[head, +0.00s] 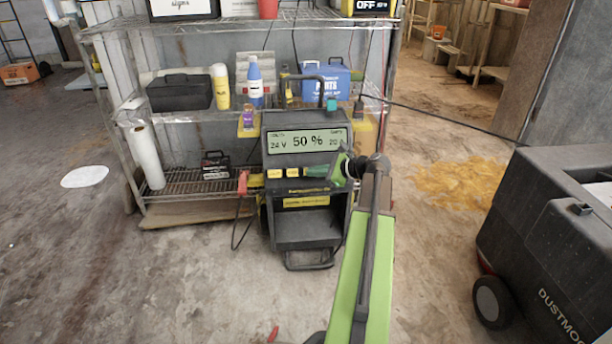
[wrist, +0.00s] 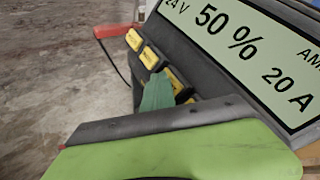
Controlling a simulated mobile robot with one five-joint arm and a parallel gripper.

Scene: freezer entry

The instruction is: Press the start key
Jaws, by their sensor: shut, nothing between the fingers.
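A dark battery charger (head: 305,235) stands on the floor in front of a shelf rack. Its lit display (head: 307,140) reads 24 V, 50 % and 20 A; the display (wrist: 245,50) also fills the right of the wrist view. Below it is a row of yellow keys (head: 275,173). In the wrist view, two yellow keys (wrist: 150,58) are clear, and another yellow key (wrist: 178,83) is partly behind my fingertips. The key labels are too small to read. My gripper (head: 312,172) is shut and empty, its green tip (wrist: 157,94) over the key row. I cannot tell whether it touches a key.
A red clamp (head: 243,182) with a cable hangs at the charger's left side. The rack (head: 180,115) behind holds bottles and boxes. A dark floor-cleaning machine (head: 550,230) stands at the right. A yellow spill (head: 460,185) lies between. The floor at the left is mostly clear.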

